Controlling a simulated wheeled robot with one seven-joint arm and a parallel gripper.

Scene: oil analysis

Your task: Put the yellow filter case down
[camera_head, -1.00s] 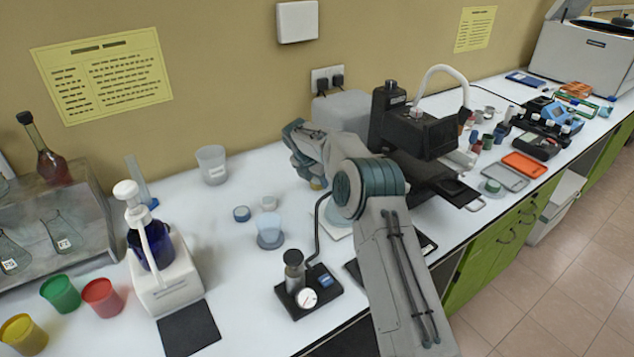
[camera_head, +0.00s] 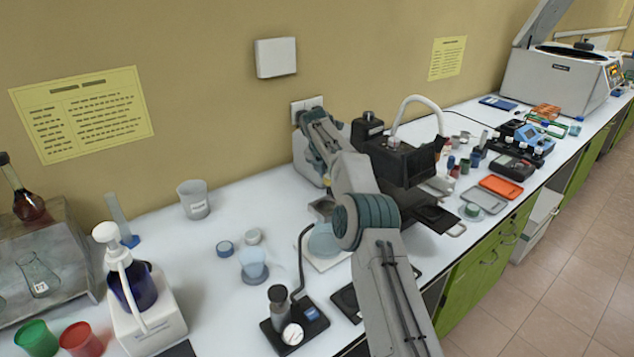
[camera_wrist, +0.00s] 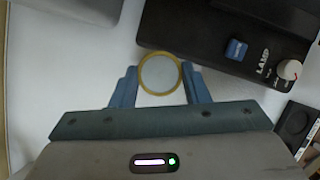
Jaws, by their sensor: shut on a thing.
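The yellow filter case (camera_wrist: 160,88) is a round yellow ring with a pale centre. In the wrist view it sits between the two blue fingers of my gripper (camera_wrist: 160,74), which are shut on it from both sides. The white surface shows behind it, and I cannot tell the gap between them.
In the wrist view a black lamp base (camera_wrist: 200,40) with a blue button and a white knob lies close by at upper right. In the head view the microscope (camera_head: 400,160) stands right of my arm.

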